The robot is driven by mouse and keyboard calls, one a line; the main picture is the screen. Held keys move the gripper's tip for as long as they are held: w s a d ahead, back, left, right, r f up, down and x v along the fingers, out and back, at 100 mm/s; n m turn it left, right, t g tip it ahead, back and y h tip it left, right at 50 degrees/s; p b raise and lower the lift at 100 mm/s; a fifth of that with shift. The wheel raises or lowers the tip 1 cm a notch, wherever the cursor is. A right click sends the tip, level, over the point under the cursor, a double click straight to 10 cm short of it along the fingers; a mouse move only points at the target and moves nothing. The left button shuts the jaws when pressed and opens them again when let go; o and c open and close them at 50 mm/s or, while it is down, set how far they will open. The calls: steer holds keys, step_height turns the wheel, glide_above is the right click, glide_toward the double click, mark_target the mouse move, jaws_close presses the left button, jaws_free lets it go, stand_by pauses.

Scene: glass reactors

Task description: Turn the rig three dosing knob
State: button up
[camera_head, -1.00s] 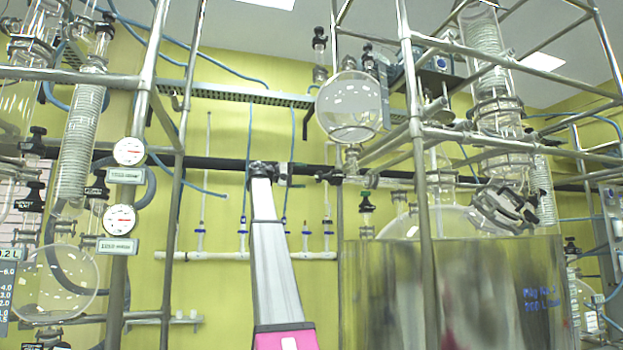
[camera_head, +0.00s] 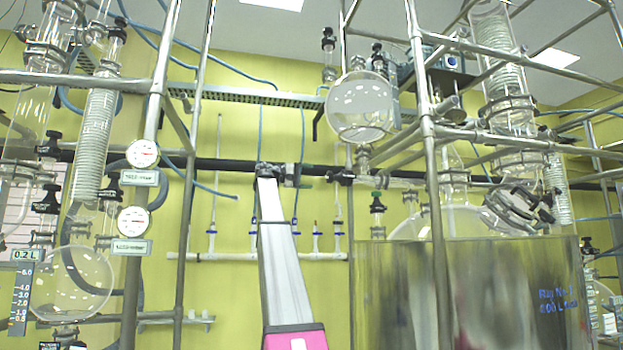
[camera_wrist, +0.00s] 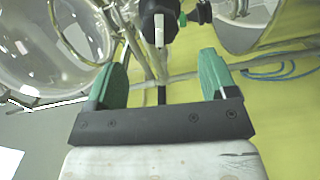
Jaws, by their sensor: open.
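In the wrist view my gripper (camera_wrist: 163,62) is open, with a green pad on each of its two fingers. A black knob (camera_wrist: 158,8) with a pale bar on its front shows at the top, in line with the gap between the fingers. No contact with it is visible, and I cannot tell whether it is the rig three dosing knob. In the head view a steel-framed glass rig stands at right around a shiny metal vessel (camera_head: 480,300). Blue writing on the vessel (camera_head: 558,301) is too blurred to read surely. My gripper is not clearly seen there.
Metal uprights and crossbars cross the head view, such as the post (camera_head: 428,150). Two round gauges (camera_head: 142,153) are at left, above a round glass flask (camera_head: 72,284). A glass bulb (camera_head: 360,106) hangs above centre. In the wrist view large glassware (camera_wrist: 40,45) lies at upper left.

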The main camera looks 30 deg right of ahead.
mark_target(327, 177)
steer(key=s+d+n, duration=0.1)
steer(key=d+n, duration=0.6)
steer(key=s+d+n, duration=0.1)
steer(key=d+n, duration=0.2)
steer(key=shift+s+d+r+n, duration=0.1)
steer(key=shift+s+d+n, duration=0.15)
steer(key=shift+s+n, duration=0.05)
stand_by(0.4)
steer(key=c, duration=0.9)
